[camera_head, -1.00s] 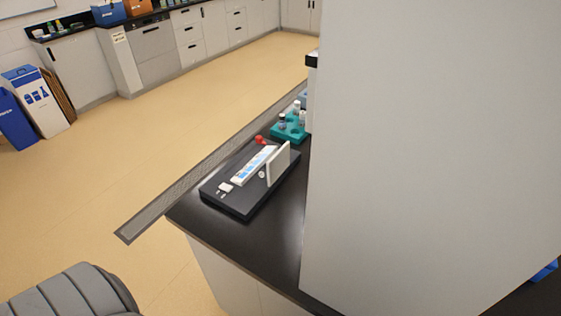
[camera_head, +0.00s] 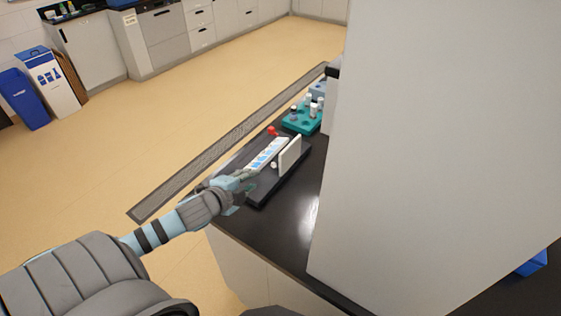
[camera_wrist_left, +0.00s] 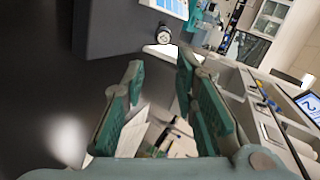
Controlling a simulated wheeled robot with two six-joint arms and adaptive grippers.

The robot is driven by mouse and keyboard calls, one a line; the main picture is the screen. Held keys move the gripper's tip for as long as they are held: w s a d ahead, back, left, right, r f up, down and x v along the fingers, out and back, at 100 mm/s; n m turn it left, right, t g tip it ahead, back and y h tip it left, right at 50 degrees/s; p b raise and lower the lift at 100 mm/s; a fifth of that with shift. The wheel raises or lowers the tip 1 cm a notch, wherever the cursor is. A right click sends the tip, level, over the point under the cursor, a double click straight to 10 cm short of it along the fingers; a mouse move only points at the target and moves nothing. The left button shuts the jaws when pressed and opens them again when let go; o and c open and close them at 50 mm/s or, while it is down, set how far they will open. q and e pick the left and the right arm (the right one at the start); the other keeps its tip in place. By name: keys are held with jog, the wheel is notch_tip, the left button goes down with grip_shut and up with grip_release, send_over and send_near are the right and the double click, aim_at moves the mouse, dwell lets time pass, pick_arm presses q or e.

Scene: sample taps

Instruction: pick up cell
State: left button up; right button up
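A black base (camera_head: 283,186) lies on the dark counter, carrying a blue-and-white strip (camera_head: 265,154), an upright pale plate (camera_head: 290,153) and a red knob (camera_head: 272,131). I cannot tell which piece is the cell. My left gripper (camera_head: 248,183) is over the near end of the base and hides the small white pieces there. In the left wrist view my left gripper (camera_wrist_left: 160,66) is open, with green-padded fingers apart and nothing held between them. Beyond the fingertips are a small round knob (camera_wrist_left: 162,37) and a white edge (camera_wrist_left: 160,51). My right gripper is not in view.
A teal rack (camera_head: 302,119) with several small vials stands behind the base. A large pale grey panel (camera_head: 430,160) fills the right and hides the counter behind it. The dark counter (camera_head: 282,228) in front is clear. Recycling bins (camera_head: 48,82) stand far left.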

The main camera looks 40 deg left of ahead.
aim_at(275, 164)
pick_arm(q)
jog(key=b+x, duration=0.1)
jog(key=x, duration=0.6)
jog(key=b+x, duration=0.1)
jog(key=x, duration=0.6)
jog(key=shift+w+d+r, duration=0.15)
jog(key=shift+w+r, duration=0.05)
jog(key=shift+w, duration=0.1)
jog(key=shift+r, duration=0.1)
jog(key=c, duration=0.5)
grip_shut()
jog(key=shift+r, duration=0.1)
